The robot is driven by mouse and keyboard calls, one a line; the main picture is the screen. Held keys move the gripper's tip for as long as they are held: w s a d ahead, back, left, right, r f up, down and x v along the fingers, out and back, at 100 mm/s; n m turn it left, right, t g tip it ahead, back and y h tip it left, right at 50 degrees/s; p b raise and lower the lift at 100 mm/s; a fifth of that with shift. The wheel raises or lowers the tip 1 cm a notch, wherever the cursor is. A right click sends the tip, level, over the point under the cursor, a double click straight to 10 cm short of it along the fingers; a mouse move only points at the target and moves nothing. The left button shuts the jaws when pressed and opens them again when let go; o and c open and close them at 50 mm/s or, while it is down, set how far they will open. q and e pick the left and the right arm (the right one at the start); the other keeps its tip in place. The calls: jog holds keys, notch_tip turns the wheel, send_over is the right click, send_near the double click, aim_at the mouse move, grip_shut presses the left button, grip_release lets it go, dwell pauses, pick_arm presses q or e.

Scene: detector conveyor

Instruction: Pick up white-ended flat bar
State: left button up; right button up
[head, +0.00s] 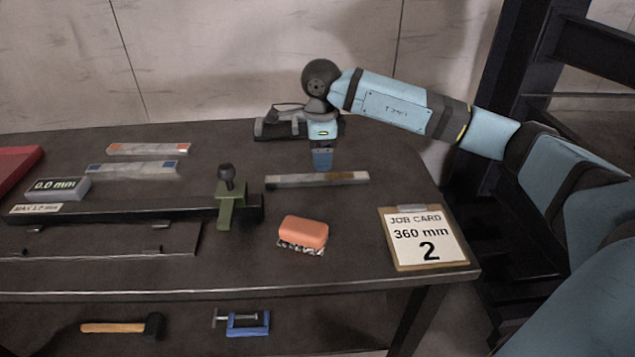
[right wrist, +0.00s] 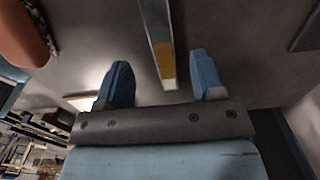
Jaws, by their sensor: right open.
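The white-ended flat bar (head: 335,179) lies flat on the dark bench, right of the middle. It also shows in the right wrist view (right wrist: 157,32), with a yellowish band and a pale tip pointing between my fingers. My right gripper (head: 322,165) is just behind and above the bar in the head view, fingers pointing down. In the right wrist view my right gripper (right wrist: 163,80) is open, with one blue finger to each side of the bar's end and nothing held. I cannot tell how high the fingertips are above the bar. My left gripper is not in view.
An orange-backed brush (head: 304,230) lies in front of the bar, and a job card (head: 422,237) to its right. A rail with a green stop (head: 225,205) is to the left. Orange-ended (head: 148,149) and blue-ended bars (head: 133,168) lie further left.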

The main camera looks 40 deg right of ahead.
aim_at(320, 177)
jog(key=shift+f, duration=0.9)
notch_tip(320, 177, down, 4)
jog(key=shift+w+f+b, duration=0.1)
jog(key=shift+f+b, duration=0.05)
jog(key=shift+b, duration=0.55)
jog(key=shift+a, duration=0.1)
jog(key=c, duration=0.6)
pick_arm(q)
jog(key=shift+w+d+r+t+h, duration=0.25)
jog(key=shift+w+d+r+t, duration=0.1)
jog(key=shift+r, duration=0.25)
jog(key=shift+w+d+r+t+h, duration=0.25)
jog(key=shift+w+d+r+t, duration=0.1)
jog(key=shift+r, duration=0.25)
pick_arm(e)
grip_shut()
